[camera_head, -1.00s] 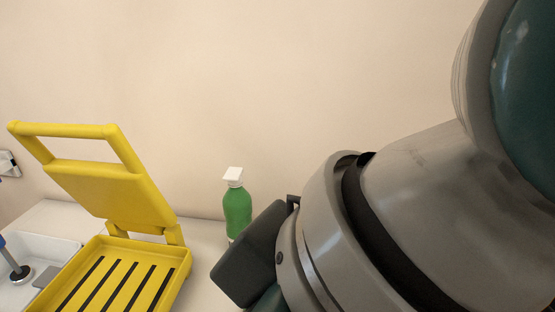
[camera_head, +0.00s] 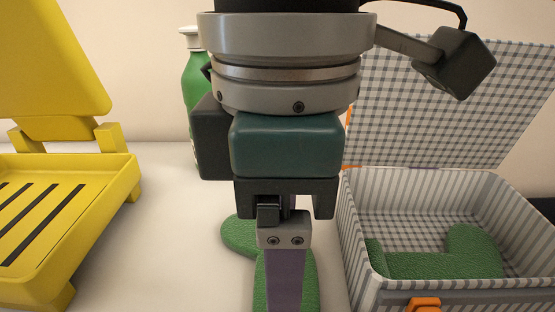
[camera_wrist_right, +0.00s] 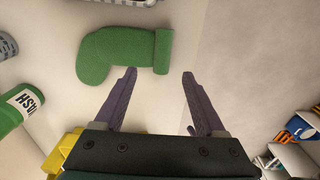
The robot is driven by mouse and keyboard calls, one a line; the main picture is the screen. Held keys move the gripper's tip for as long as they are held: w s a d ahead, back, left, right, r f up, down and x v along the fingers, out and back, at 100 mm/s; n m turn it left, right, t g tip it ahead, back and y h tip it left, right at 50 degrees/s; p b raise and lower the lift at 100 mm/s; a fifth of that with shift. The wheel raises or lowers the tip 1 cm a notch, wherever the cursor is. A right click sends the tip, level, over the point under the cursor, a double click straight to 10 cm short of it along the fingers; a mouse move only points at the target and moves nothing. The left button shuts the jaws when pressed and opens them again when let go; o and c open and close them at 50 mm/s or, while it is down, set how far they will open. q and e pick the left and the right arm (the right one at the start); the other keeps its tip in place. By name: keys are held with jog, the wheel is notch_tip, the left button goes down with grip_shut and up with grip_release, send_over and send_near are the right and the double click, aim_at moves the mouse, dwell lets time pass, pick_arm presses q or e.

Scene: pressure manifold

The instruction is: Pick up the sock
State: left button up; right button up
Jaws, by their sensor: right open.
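A green sock (camera_head: 238,236) lies on the white table, partly hidden behind my right gripper (camera_head: 285,285) in the head view. In the right wrist view the whole sock (camera_wrist_right: 115,53) shows, its cuff just beyond and between the tips of my right gripper (camera_wrist_right: 159,75). The purple fingers are spread with nothing between them; I cannot tell how high they are above the table. A second green sock (camera_head: 455,255) lies inside an open checked case. My left gripper is not in view.
The open checked case (camera_head: 355,235) stands close on the right, lid raised, with an orange latch (camera_head: 424,304). A yellow ribbed tray with a raised lid (camera_head: 120,180) stands on the left. A green bottle (camera_head: 192,85) is behind my arm. Table between tray and sock is clear.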

jog(key=f, duration=0.2)
jog(key=f+b, duration=0.1)
jog(key=f, duration=0.5)
jog(key=shift+s+a+f+b, duration=0.15)
jog(key=shift+s+a+b, duration=0.1)
jog(key=shift+b, duration=0.15)
jog(key=c, duration=0.9)
grip_shut()
